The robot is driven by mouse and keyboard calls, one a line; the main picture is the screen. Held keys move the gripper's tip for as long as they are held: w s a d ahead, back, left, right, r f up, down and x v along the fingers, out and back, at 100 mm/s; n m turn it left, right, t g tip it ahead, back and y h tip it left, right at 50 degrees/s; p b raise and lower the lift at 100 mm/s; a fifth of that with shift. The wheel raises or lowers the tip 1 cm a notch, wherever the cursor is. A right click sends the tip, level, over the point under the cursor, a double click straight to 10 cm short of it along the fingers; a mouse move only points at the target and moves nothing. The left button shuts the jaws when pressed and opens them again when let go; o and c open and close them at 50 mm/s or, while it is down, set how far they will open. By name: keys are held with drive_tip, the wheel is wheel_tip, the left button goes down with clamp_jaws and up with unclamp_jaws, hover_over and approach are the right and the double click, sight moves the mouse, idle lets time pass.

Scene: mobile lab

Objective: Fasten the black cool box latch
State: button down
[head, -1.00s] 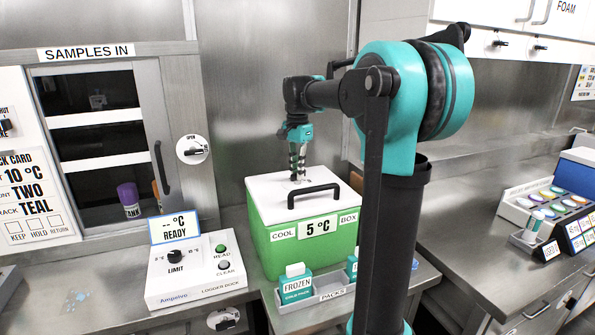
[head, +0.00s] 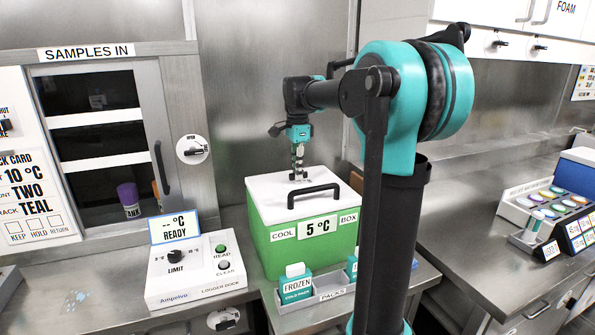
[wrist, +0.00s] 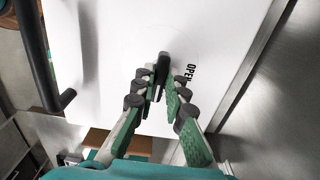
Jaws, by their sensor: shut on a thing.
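The green cool box (head: 285,253) stands on the bench with its white lid (head: 268,190) shut and a black carry handle (head: 318,192) on top. My gripper (head: 298,172) points down at the back part of the lid. In the wrist view my gripper (wrist: 165,88) is shut on the small black latch (wrist: 162,62), with a finger on either side of it. The latch stands on the white lid next to the printed word OPEN, pointing away from that word. The fingers hide part of the latch.
The logger dock (head: 195,272) stands left of the box. A packs tray (head: 325,297) with teal cold packs is in front of it. The metal wall (head: 285,90) is close behind. The lid's handle (wrist: 40,60) shows left of my fingers in the wrist view.

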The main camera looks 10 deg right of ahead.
drive_tip(key=c, duration=1.6)
unclamp_jaws()
drive_tip(key=shift+o, duration=0.2)
wheel_tip(320, 180, up, 12)
